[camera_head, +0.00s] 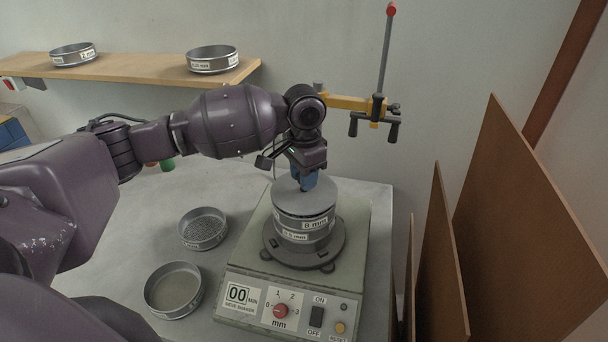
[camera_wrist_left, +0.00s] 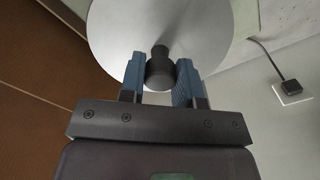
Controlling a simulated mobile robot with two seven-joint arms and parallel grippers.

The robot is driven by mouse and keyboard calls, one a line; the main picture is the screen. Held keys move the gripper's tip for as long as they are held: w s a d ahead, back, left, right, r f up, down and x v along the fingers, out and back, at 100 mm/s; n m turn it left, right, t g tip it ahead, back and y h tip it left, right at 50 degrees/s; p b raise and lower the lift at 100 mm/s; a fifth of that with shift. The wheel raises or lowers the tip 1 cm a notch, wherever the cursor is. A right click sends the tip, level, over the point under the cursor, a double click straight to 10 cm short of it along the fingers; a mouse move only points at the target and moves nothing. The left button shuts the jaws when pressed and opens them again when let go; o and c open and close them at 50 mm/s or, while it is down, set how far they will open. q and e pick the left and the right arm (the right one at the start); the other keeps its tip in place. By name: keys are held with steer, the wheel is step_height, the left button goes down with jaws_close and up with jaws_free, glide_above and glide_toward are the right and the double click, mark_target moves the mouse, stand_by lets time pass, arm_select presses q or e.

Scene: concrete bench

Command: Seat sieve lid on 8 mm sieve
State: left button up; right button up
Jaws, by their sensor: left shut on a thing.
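My left gripper (camera_head: 305,184) is over the sieve shaker, its blue fingers shut on the dark knob of the sieve lid. In the left wrist view, the left gripper (camera_wrist_left: 159,78) has the black knob between its fingers, and the round grey sieve lid (camera_wrist_left: 205,25) spreads beyond it. In the head view the lid (camera_head: 285,195) is at the top of the stack, over the 8 mm sieve (camera_head: 290,222). Whether it rests fully on the rim cannot be told. A lower sieve with a smaller label (camera_head: 292,237) is beneath. My right gripper is not in view.
The sieve shaker (camera_head: 255,270) stands on the bench. Two loose sieves (camera_head: 203,229) (camera_head: 174,290) lie to its left. A shelf (camera_head: 140,68) holds two more sieves. A yellow clamp (camera_head: 350,103) is behind, and brown boards (camera_head: 520,230) stand at right.

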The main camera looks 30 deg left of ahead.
arm_select(q)
steer(key=shift+f, duration=0.55)
stand_by(0.5)
steer(key=o, duration=1.1)
steer(key=shift+r, duration=0.1)
step_height(320, 180, up, 11)
steer(key=shift+f+b, duration=0.2)
steer(key=shift+b, duration=0.2)
steer(key=shift+s, duration=0.1)
